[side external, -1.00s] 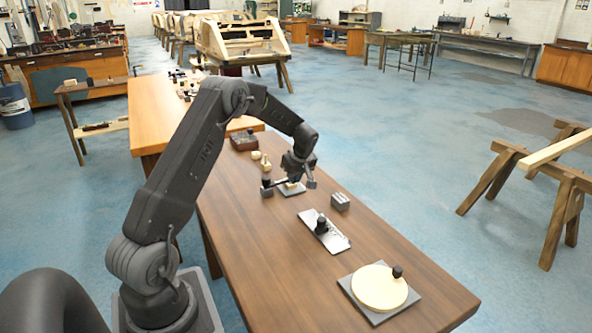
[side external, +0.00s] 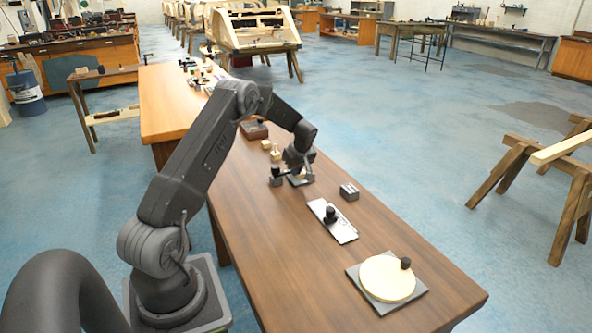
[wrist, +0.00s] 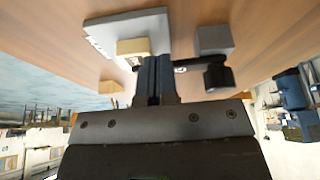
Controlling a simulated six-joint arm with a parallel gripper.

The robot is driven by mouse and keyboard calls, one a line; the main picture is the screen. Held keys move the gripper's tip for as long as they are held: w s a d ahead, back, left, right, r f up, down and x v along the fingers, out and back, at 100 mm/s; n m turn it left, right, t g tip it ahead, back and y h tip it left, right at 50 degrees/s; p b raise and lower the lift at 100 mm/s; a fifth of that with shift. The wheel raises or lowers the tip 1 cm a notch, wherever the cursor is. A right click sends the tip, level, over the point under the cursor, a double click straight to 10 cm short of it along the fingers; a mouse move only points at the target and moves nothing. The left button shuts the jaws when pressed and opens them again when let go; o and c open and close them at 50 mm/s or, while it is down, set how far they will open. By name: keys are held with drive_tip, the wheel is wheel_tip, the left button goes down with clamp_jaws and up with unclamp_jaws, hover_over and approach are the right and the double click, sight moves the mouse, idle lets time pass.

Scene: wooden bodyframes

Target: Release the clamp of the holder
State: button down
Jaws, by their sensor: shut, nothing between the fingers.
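The holder is a pale grey plate (wrist: 125,28) on the table. A small wooden block (wrist: 133,46) sits on it in the wrist view. Beside it is the clamp, a grey block (wrist: 213,38) with a black knob (wrist: 217,76). In the side view the clamp (side external: 277,175) stands just left of my gripper (side external: 299,178), which hides much of the holder. My gripper's fingers (wrist: 157,68) are shut and empty, between the wooden block and the black knob in the wrist picture. Whether they touch either cannot be told.
A grey ribbed block (side external: 349,192), a metal plate with a black knob (side external: 334,222) and a round wooden disc (side external: 387,278) on a grey base lie toward the front right. Small wooden pieces (side external: 275,153) and a dark red box (side external: 254,130) stand behind. The table's front left is clear.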

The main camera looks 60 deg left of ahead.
drive_tip(key=shift+w+a+n+g, duration=0.25)
drive_tip(key=shift+a+n+g, duration=0.35)
drive_tip(key=shift+n, duration=0.7)
drive_tip(key=shift+a+n+g+h, duration=0.3)
drive_tip(key=shift+a+n, duration=0.5)
drive_tip(key=shift+n, duration=0.3)
drive_tip(key=shift+a+n+g, duration=0.4)
drive_tip(key=shift+a+n, duration=0.35)
drive_tip(key=shift+n, duration=0.55)
drive_tip(key=shift+s+a+f+n+g+h, duration=0.1)
drive_tip(key=shift+s+a+n+g+h, duration=0.2)
drive_tip(key=shift+n, duration=0.4)
drive_tip(key=shift+a+n+g+h, duration=0.1)
drive_tip(key=shift+a+n+h, duration=0.3)
drive_tip(key=shift+n, duration=0.3)
drive_tip(key=shift+s+a, duration=0.4)
drive_tip(key=shift+a, duration=0.25)
drive_tip(key=shift+s+a, duration=0.15)
drive_tip(key=shift+a, duration=0.05)
drive_tip(key=shift+s+a, duration=0.75)
drive_tip(key=shift+s, duration=0.3)
